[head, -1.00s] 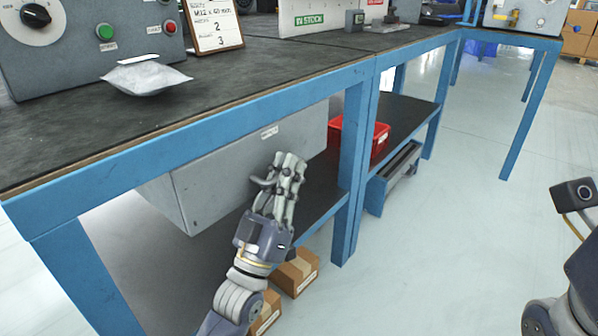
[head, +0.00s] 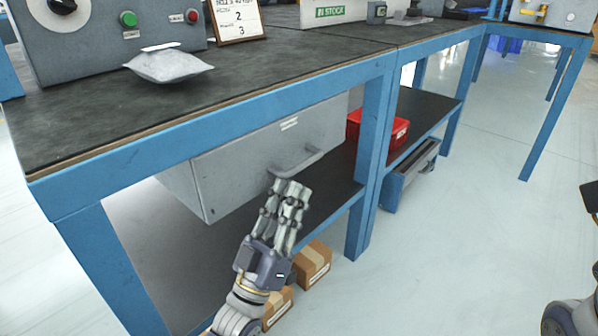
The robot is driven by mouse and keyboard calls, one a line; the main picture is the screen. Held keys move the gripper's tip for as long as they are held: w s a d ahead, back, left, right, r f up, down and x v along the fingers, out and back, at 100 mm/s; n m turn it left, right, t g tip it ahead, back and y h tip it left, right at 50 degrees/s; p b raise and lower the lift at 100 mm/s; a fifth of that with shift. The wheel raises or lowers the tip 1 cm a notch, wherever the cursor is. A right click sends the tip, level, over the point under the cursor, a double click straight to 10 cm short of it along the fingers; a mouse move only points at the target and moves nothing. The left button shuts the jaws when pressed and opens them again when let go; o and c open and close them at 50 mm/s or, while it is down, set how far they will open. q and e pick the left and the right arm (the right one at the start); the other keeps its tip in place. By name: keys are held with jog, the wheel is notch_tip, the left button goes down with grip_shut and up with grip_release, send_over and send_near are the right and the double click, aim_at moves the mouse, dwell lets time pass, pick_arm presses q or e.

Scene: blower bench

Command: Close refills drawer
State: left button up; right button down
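The refills drawer is most likely the grey metal drawer (head: 240,160) under the bench top, with a small white label and a bar handle (head: 297,163) on its front. Its front face sits beneath the bench's blue front rail. I cannot tell whether it is fully in. My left gripper (head: 288,184) is just in front of and below the handle, fingers pointing up toward it. It appears apart from the handle, with nothing visible in it. Its finger gap is hard to judge.
The blue bench leg (head: 372,160) stands right of the drawer. A red bin (head: 378,129) sits on the lower shelf (head: 333,178) behind it. Cardboard boxes (head: 313,264) are on the floor beside my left arm. The floor to the right is open.

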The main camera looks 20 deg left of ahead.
pick_arm(q)
jog(key=v, duration=0.5)
jog(key=shift+s+f, duration=0.1)
jog(key=shift+f, duration=0.05)
